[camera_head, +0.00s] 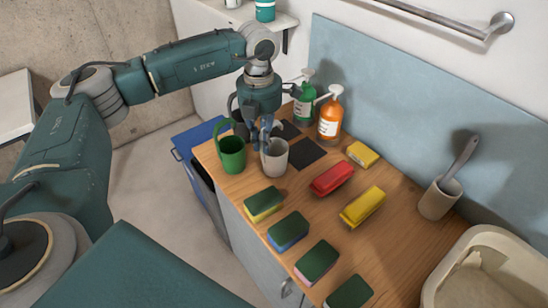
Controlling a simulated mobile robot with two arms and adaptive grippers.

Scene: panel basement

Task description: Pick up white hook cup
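The white hook cup (275,160) stands upright near the left end of the wooden counter and looks light grey. My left gripper (264,141) points down at this cup from above, with its fingers at the rim on the cup's left side. The fingers overlap the rim in the picture, and I cannot tell whether they are closed on it. The cup's handle is not clearly visible behind the fingers. My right gripper is not in view.
A green cup (232,156) stands close on the left, with a dark cup partly hidden behind my gripper. Green (304,106) and orange (330,118) pump bottles stand behind.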

